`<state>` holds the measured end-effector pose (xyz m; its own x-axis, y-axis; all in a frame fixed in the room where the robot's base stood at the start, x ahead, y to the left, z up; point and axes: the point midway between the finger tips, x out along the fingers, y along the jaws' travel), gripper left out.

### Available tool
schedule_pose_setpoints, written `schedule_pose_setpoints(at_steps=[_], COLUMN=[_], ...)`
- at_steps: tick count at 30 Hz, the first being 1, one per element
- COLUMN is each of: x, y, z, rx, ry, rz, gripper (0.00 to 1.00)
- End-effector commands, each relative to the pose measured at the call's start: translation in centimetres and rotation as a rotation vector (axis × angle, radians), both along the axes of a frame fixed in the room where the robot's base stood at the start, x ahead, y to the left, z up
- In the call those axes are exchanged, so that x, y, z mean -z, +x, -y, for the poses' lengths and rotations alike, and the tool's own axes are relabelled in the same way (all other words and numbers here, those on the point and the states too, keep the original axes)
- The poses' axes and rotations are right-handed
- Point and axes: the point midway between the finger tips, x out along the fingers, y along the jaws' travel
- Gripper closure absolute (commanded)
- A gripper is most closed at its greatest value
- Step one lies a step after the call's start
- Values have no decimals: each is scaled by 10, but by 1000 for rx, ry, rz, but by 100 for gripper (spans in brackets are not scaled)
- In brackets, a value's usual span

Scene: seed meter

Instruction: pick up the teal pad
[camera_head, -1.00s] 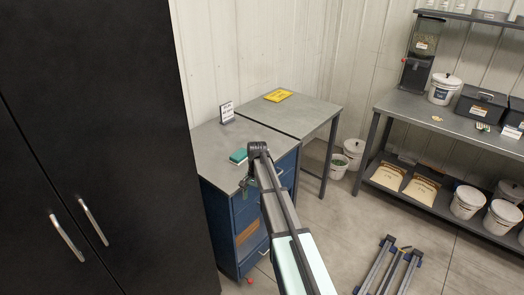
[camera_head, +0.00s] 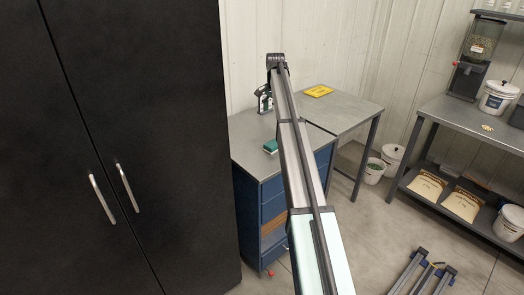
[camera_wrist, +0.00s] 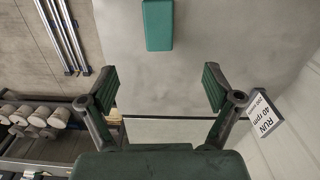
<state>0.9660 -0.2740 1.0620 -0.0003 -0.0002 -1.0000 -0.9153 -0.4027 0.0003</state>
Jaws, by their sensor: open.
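The teal pad (camera_head: 271,146) is a small block lying on the grey top of the blue drawer cabinet (camera_head: 248,140), near its front edge and partly behind my arm in the head view. In the wrist view the teal pad (camera_wrist: 158,25) is at the top centre, cut off by the frame edge. My gripper (camera_wrist: 160,87) is open and empty, with its two fingers apart below the pad in that picture. In the head view my gripper (camera_head: 265,101) hangs above the back of the cabinet top, in front of the small sign.
The small sign (camera_wrist: 265,115), reading RUN 40 rpm, stands close to the right finger in the wrist view. A grey side table (camera_head: 345,108) with a yellow item (camera_head: 319,91) adjoins the cabinet. A tall black cabinet (camera_head: 150,100) stands at left.

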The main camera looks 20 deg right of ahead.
Motion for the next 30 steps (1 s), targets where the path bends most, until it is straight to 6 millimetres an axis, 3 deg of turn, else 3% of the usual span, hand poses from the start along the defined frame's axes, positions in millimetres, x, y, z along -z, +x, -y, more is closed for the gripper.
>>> schedule_pose_setpoints(at_steps=[5,18,30], x=[22,102,126], y=[-2,-1,-1], z=[0,0,1], rx=[2,1,1], ry=[0,1,0], rz=[-2,-1,0], gripper=[10,10,10])
